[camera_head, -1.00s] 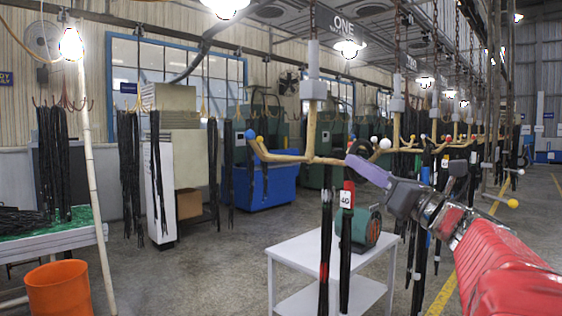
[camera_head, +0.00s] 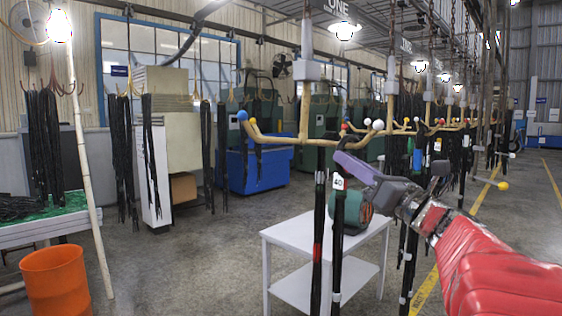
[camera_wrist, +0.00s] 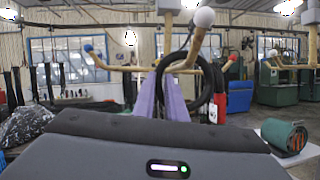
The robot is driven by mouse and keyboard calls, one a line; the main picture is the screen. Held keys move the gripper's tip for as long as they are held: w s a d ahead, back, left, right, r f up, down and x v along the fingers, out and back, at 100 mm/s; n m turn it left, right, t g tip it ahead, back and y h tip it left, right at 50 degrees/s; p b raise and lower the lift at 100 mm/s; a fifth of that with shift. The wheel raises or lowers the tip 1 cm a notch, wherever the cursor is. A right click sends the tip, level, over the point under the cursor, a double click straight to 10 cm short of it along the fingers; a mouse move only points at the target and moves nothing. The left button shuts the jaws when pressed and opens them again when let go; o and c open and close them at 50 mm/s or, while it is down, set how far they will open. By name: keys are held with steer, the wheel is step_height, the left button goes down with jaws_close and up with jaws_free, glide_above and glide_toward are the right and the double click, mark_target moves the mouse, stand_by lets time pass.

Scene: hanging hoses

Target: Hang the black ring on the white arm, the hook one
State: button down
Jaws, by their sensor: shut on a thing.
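The black ring (camera_wrist: 206,88) is a thick looped hose in the wrist view. It is at the purple fingers of my gripper (camera_wrist: 174,88), which are shut on it. The white-tipped arm (camera_wrist: 204,17) of the hook rises just above and behind the fingers; whether the ring touches it I cannot tell. In the head view, my gripper (camera_head: 352,166) is beside and below the hook's right side, where a white ball (camera_head: 378,125) shows. The ring cannot be made out clearly there. The same hook has a blue tip (camera_head: 242,115) at left.
Long black hoses (camera_head: 319,240) hang from the hook, one with a label marked 40 (camera_head: 339,184). A white table (camera_head: 290,234) stands below, with a green motor (camera_wrist: 285,138) on it. More hooks and hoses line the right. Open floor lies at left, near an orange bucket (camera_head: 55,283).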

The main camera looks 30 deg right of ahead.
stand_by(0.4)
steer(key=c, duration=1.7)
jaws_free()
steer(key=shift+s, duration=0.1)
steer(key=v, duration=1.3)
steer(key=shift+s+f, duration=0.2)
steer(key=shift+s, duration=0.05)
steer(key=shift+w, duration=0.1)
